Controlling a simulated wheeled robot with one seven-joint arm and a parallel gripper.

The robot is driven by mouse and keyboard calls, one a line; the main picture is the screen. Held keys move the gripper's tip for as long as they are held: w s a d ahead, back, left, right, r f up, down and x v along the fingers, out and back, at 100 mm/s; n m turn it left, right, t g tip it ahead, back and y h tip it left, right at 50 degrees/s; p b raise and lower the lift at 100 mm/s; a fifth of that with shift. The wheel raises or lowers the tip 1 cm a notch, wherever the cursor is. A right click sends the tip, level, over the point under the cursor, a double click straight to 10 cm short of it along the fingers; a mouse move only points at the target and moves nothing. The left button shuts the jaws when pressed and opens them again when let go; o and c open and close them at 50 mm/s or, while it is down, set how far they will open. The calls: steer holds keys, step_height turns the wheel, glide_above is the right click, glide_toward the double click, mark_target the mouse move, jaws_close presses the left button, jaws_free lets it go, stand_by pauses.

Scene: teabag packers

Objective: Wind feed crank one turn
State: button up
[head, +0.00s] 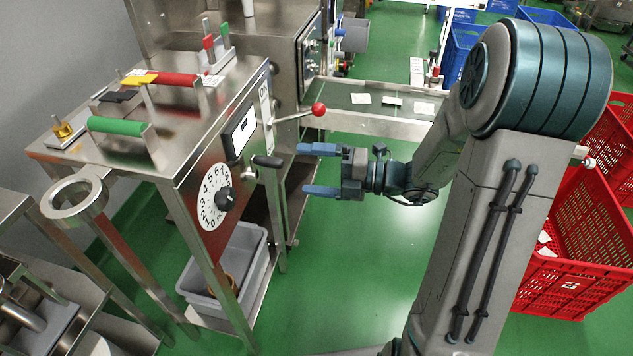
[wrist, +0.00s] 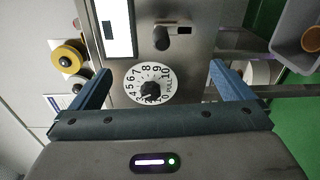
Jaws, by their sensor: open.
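The feed crank (head: 268,161), a short arm with a black grip, sticks out of the steel machine's front panel. In the wrist view the crank (wrist: 160,38) shows near the top middle, above the numbered dial, with its black grip foreshortened. My gripper (head: 311,170) is open and empty. It is to the right of the crank in the head view, with its blue fingers pointing at the panel and apart from the crank. In the wrist view the fingers of my gripper (wrist: 160,78) stand either side of the dial. Nothing is hidden between them.
A white dial (head: 214,197) with a black knob sits below the crank. A red-ball lever (head: 318,109) juts out above it. A grey bin (head: 245,262) stands under the machine. A conveyor (head: 370,122) runs behind. Red crates (head: 560,285) stand at right. Green floor is clear between.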

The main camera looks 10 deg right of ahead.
mark_target(256, 159)
steer(key=shift+m+t, duration=0.5)
steer(key=shift+m, duration=0.3)
steer(key=x, duration=0.4)
steer(key=w+b+x, duration=0.1)
steer(key=x, duration=0.4)
steer(key=shift+d+f, duration=0.1)
steer(key=shift+d, duration=0.1)
steer(key=shift+w+a+f, duration=0.1)
steer(key=shift+w+a, duration=0.1)
steer(key=shift+a, duration=0.35)
steer(key=c, duration=2)
steer(key=shift+o, duration=0.2)
